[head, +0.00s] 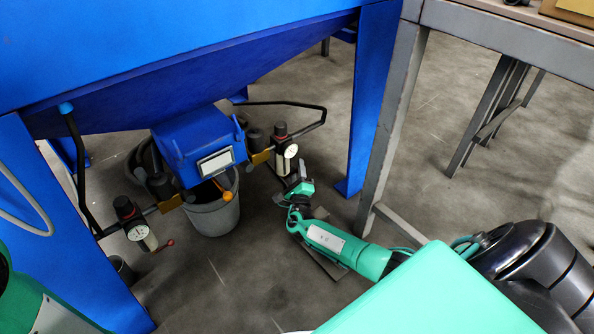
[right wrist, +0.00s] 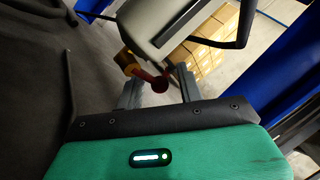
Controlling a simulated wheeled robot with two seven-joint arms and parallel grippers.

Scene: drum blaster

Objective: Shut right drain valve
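The right filter unit (head: 283,150), with a round white gauge, hangs under the blue machine. Its drain valve is hidden in the head view by my right gripper (head: 299,188), which is just below the unit. In the right wrist view, the red valve lever (right wrist: 148,77) shows beside a brass-coloured fitting (right wrist: 127,62) and a pale body (right wrist: 172,22). My right gripper (right wrist: 158,92) is open there, with one finger on each side of the lever's end. I cannot tell whether a finger touches it. My left gripper is not in view.
The left filter unit (head: 139,230) has its own red lever (head: 164,245). A grey bucket (head: 214,208) stands below the blue hopper (head: 205,145). A blue leg (head: 368,95) and a grey table leg (head: 390,130) rise close to my right arm. Cardboard boxes (right wrist: 212,55) show in the wrist view.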

